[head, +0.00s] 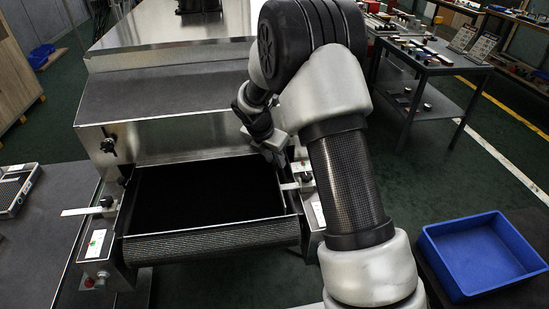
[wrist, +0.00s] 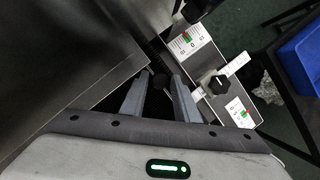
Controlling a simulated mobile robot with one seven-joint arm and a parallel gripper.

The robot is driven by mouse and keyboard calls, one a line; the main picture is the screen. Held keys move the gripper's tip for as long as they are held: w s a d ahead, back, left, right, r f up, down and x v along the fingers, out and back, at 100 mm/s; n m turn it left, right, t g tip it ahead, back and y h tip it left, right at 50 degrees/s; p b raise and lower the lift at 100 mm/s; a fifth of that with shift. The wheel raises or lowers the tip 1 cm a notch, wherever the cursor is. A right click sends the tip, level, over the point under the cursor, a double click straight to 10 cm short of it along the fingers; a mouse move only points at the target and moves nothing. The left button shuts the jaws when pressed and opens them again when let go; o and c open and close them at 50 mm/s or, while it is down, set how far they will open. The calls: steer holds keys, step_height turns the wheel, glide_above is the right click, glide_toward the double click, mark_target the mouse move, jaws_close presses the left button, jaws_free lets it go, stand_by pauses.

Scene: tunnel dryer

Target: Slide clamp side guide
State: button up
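The tunnel dryer has a black belt bed (head: 205,195) with a side guide on each edge. The left guide is a pale metal strip (head: 84,211) with a dark clamp knob (head: 107,201). The right guide strip (head: 290,186) has its own knob (head: 306,177); a black knob (wrist: 219,84) on a pale strip (wrist: 238,65) shows in the wrist view. My gripper (head: 277,150) is at the bed's far right corner.
Two scales with red-green marks, one upper (wrist: 187,38) and one lower (wrist: 240,112), flank the strip. Another knob (head: 107,146) is on the hood's left side. A blue bin (head: 478,254) is at right; a tool table (head: 430,65) stands behind it.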

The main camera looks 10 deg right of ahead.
steer(key=p+v, duration=0.2)
steer(key=v, duration=1.5)
steer(key=shift+r+p, duration=0.2)
steer(key=shift+p, duration=0.1)
steer(key=s+d+r+m+y+p, duration=0.1)
steer(key=s+d+r+m+p, duration=0.2)
steer(key=s+r+m, duration=0.4)
steer(key=s+d+r+m+p, duration=0.25)
steer(key=s+r+m, duration=0.25)
steer(key=s+r, duration=0.3)
steer(key=s+r+m+t+y+p, duration=0.2)
steer(key=s+r+m+p, duration=0.3)
steer(key=s+m, duration=0.9)
steer(key=shift+s+d+r+m, duration=0.25)
steer(key=shift+d+r+m, duration=0.05)
steer(key=shift+r+m, duration=0.25)
